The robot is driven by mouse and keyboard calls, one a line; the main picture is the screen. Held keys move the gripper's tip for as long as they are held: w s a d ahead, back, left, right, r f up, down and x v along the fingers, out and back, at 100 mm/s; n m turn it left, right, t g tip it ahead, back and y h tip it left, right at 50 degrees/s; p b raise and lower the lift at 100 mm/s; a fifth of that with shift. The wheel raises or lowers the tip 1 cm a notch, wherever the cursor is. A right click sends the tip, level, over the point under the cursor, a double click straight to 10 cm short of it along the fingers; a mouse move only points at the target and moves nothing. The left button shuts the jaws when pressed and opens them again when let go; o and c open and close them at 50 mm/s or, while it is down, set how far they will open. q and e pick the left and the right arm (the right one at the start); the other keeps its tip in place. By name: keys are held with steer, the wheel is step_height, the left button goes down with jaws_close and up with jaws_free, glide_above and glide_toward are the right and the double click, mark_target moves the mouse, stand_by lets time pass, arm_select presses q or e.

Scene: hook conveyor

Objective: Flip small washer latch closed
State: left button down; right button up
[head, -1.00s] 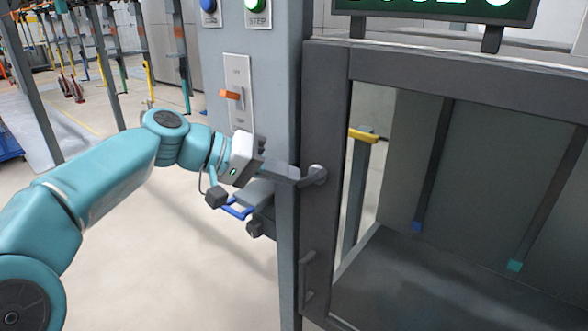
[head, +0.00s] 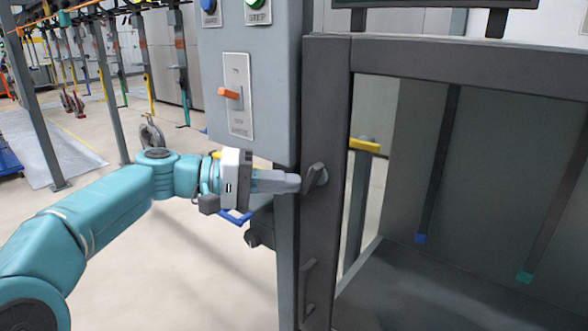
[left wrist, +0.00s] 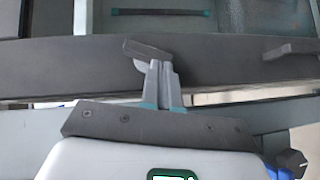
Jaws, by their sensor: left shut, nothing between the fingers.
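The washer latch (head: 314,179) is a small dark lever on a round pivot on the dark door frame (head: 320,125). It stands tilted, its upper end leaning right. In the left wrist view the latch (left wrist: 146,50) lies across the frame strip just beyond my fingertips. My left gripper (head: 298,183) comes in from the left with its fingers shut and empty, their tips at the latch's left side. The tips appear to touch it. The shut fingers also show in the left wrist view (left wrist: 160,68). My right gripper is not in view.
A grey control post (head: 265,110) with an orange switch (head: 229,93) stands above my left gripper. A dark door handle (head: 307,287) sits lower on the frame. The washer cabinet (head: 400,140) is at right, with hanging bars inside. Open floor lies at left.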

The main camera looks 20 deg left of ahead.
arm_select(q)
steer(key=shift+f+n+h+b, duration=0.35)
steer(key=shift+n+h+b, duration=0.15)
steer(key=shift+b, duration=0.1)
steer(key=shift+d, duration=0.1)
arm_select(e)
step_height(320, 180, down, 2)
arm_select(q)
steer(key=shift+d+f+b, duration=0.1)
steer(key=shift+f+b, duration=0.05)
steer(key=shift+b, duration=0.45)
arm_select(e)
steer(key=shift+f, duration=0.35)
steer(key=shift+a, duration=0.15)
